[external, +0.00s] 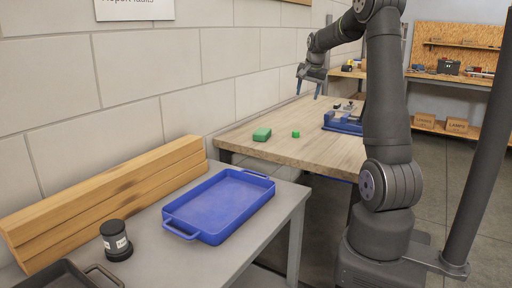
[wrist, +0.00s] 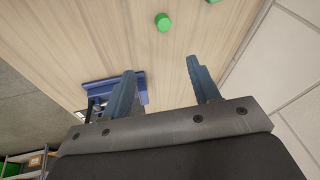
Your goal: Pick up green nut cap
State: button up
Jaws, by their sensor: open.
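The green nut cap (external: 296,134) is a small, short green piece standing on the wooden workbench, to the right of a larger green block (external: 262,134). In the wrist view the cap (wrist: 163,22) looks round and lies beyond my fingertips, near the top edge. My gripper (external: 308,94) hangs above the far part of the bench near the wall, apart from the cap. In the wrist view my gripper (wrist: 160,68) has its two blue fingers wide apart, with only bare wood between them.
A blue fixture (external: 342,126) with metal parts stands right of the cap; it also shows left of my fingers in the wrist view (wrist: 100,91). A blue tray (external: 222,207) sits on the grey table. The wall runs along the bench's left.

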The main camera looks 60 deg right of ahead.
jog(key=w+f+n, duration=0.3)
jog(key=n, duration=0.1)
send_near(296, 131)
jog(key=f, duration=0.1)
jog(key=w+f, duration=0.1)
jog(key=shift+f+g+h, duration=0.3)
jog(key=shift+g+h, duration=0.1)
jog(key=shift+x, duration=2.9)
jog(key=c, duration=1)
